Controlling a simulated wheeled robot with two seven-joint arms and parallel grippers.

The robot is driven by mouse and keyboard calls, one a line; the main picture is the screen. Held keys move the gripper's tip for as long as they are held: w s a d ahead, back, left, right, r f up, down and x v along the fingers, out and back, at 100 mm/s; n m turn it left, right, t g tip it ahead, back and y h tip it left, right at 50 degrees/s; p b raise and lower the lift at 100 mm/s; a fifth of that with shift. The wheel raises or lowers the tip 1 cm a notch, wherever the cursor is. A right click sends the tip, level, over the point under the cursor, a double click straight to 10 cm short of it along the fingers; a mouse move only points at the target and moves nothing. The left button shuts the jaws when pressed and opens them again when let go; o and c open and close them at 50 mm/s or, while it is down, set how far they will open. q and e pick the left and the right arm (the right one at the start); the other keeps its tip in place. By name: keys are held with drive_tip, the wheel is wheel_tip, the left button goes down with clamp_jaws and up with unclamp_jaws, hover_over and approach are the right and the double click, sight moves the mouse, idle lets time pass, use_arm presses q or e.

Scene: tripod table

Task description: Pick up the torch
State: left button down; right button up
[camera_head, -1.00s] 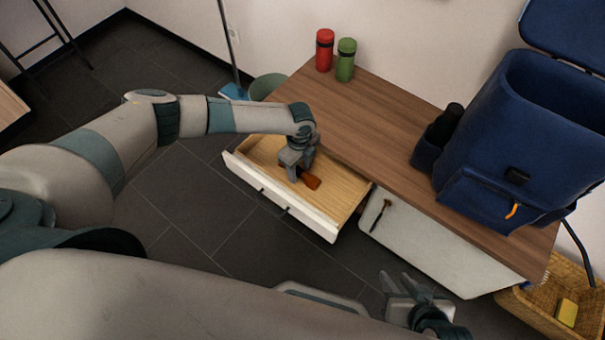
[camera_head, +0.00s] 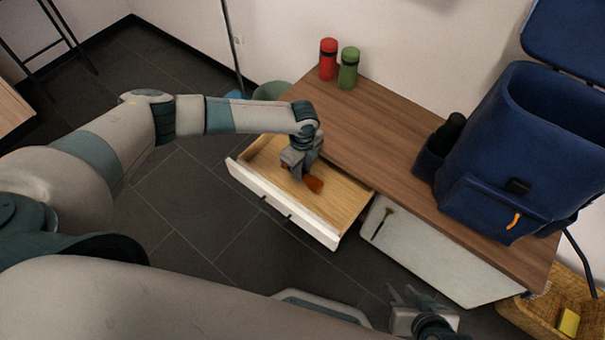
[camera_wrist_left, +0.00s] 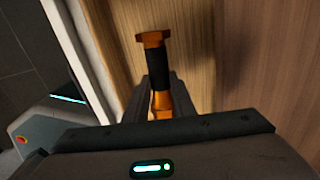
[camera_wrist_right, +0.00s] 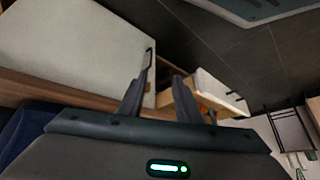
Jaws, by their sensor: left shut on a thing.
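The torch (camera_head: 314,184) is orange with a black grip band and lies in the open drawer. In the left wrist view the torch (camera_wrist_left: 156,65) runs away from between my left fingers, its orange end outermost. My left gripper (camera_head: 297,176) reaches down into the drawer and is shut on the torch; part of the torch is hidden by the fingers. The open drawer (camera_head: 280,207) is wooden inside with a white front. My right gripper (camera_head: 412,298) is low in front of the cabinet, empty, with its fingers apart; they also show in the right wrist view (camera_wrist_right: 157,97).
The wooden tabletop (camera_head: 378,128) holds a red bottle (camera_head: 328,60), a green bottle (camera_head: 348,69) and a large blue backpack (camera_head: 510,150). A white cabinet door (camera_head: 420,255) is below. A wicker basket (camera_head: 545,312) with a yellow sponge (camera_head: 568,322) stands at lower right.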

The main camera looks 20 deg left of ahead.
use_arm(q)
wheel_tip(320, 180, up, 6)
drive_tip(key=shift+r+p, duration=0.25)
drive_tip(key=shift+p, duration=0.15)
